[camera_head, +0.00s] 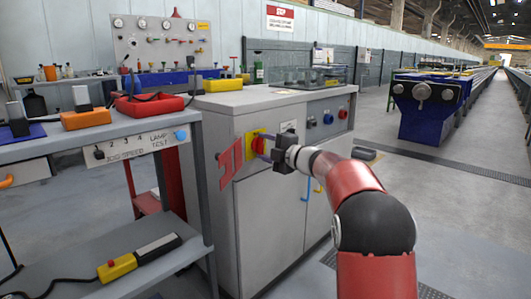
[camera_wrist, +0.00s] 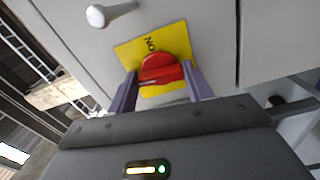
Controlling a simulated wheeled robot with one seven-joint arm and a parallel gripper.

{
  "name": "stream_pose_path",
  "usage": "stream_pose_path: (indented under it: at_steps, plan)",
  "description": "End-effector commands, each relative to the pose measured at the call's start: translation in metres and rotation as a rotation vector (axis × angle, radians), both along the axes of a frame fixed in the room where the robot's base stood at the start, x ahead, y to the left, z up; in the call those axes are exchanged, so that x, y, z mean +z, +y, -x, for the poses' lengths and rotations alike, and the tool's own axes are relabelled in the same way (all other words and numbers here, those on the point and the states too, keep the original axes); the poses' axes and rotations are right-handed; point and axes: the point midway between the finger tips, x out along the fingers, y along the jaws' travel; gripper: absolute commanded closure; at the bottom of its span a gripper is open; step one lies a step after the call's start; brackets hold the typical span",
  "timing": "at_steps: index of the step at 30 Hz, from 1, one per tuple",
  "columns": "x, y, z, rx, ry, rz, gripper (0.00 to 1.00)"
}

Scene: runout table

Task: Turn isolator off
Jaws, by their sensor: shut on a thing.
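The isolator is a red rotary knob (camera_head: 258,145) on a yellow plate (camera_head: 249,136) on the front of the grey cabinet (camera_head: 262,220). In the wrist view the red knob (camera_wrist: 160,69) sits between the two purple fingers of my gripper (camera_wrist: 162,88), one on each side. The gripper is shut on the knob. In the head view my gripper (camera_head: 267,150) is at the cabinet front and partly covers the plate.
A red bracket (camera_head: 230,160) is left of the isolator on the cabinet. A blue handle (camera_head: 305,189) is below. A workbench (camera_head: 128,128) with a red tray (camera_head: 149,104) stands close on the left.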

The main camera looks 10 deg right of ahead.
Motion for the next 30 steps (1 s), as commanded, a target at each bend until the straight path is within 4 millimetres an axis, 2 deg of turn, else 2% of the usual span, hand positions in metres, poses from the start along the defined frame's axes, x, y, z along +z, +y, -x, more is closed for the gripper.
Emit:
stream_pose_path:
  at_steps: [9,25,26,30]
  plan:
    - [-0.0024,0.0001,0.0002,0.001,-0.064,0.092,0.73]
    - [-0.0021,0.0002,0.0002,0.001,-0.074,0.108,0.73]
    - [-0.0022,0.0002,0.0002,0.001,-0.074,0.108,0.46]
    - [-0.0017,0.0001,0.0001,0.001,-0.075,0.108,0.28]
